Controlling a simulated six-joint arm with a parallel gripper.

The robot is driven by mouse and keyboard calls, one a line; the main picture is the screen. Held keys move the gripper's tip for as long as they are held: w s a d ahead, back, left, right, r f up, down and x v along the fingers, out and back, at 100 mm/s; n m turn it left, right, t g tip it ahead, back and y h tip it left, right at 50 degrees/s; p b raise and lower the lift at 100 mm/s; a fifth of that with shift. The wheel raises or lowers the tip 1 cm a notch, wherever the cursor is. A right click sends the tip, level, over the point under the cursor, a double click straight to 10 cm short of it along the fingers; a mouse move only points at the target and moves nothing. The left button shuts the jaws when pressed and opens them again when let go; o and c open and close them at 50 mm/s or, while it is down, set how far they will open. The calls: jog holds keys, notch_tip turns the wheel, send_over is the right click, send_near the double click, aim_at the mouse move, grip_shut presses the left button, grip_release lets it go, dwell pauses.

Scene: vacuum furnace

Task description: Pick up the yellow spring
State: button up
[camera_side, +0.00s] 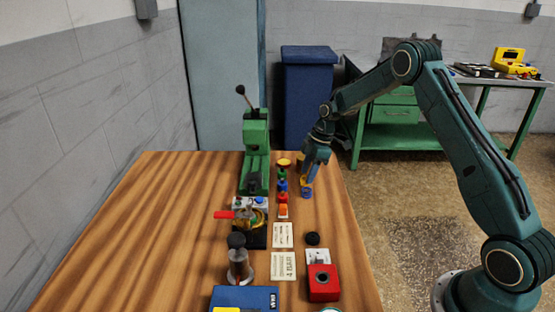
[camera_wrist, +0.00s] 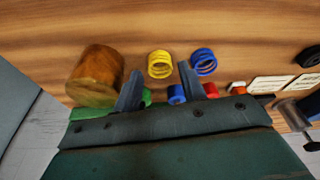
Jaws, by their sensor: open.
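The yellow spring (camera_wrist: 160,64) stands on the wooden table in the wrist view, a short coil with its rings showing. My gripper (camera_wrist: 161,69) is open and empty. Its two fingers point toward the spring, one to each side of it in the picture; I cannot tell whether they reach down around it. In the side view the yellow spring (camera_side: 307,181) is partly hidden by my gripper (camera_side: 308,177), which is low over the table's right part. A blue spring (camera_wrist: 204,61) stands just right of the yellow one, close to the right finger.
A brown cylinder (camera_wrist: 97,76) stands left of the fingers. Small coloured pieces (camera_side: 282,186) stand in a row beside the green press (camera_side: 255,155). Printed cards (camera_side: 283,266), a black knob (camera_side: 312,239) and a red box (camera_side: 322,283) lie nearer the front. The table's left side (camera_side: 150,230) is clear.

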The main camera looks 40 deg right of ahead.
jog(key=shift+x, duration=0.95)
jog(key=c, duration=0.7)
